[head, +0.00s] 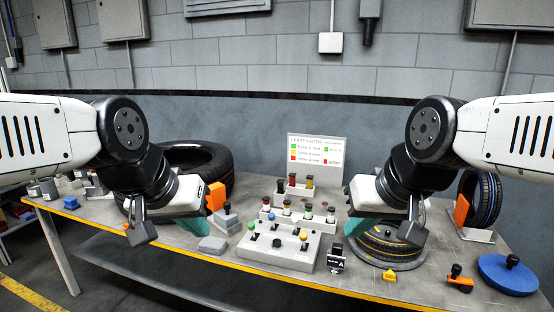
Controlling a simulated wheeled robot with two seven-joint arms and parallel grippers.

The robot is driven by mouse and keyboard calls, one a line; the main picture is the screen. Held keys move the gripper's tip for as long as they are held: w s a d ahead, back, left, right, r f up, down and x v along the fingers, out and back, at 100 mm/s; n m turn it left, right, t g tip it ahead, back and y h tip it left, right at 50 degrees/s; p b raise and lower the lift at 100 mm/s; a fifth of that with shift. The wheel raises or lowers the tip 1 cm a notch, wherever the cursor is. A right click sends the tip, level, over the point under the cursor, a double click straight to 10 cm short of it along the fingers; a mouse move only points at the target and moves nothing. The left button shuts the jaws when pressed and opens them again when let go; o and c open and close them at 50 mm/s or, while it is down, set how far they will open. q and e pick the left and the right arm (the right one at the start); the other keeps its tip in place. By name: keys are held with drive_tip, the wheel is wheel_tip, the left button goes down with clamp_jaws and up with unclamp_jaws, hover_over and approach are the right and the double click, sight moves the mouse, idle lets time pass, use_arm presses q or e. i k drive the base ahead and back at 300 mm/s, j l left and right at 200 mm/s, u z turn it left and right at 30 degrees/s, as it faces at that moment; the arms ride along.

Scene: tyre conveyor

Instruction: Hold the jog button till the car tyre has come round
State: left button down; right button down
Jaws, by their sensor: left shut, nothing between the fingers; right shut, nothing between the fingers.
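A grey control box (280,250) with several coloured buttons stands on the bench between my arms. Its green button (251,225) and yellow button (304,236) show, with a black knob (304,246). I cannot tell which is the jog button. One tyre (385,247) lies flat under my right gripper, partly hidden by it. A large tyre (205,158) is behind my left arm, and another tyre (486,200) stands upright at the right. My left gripper (142,234) is shut and empty, left of the box. My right gripper (412,234) is shut and empty, above the flat tyre.
A sign board (317,162) with coloured labels stands behind the box. Stepped racks (297,210) hold several small stamp-like pieces. A blue disc (508,273) with a black knob lies at the right front. A black tag marked A (337,262) stands beside the box.

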sight(276, 242)
drive_tip(key=l+u, duration=0.75)
drive_tip(key=k+l+u, duration=0.1)
drive_tip(key=l+u, duration=0.3)
drive_tip(key=j, duration=0.1)
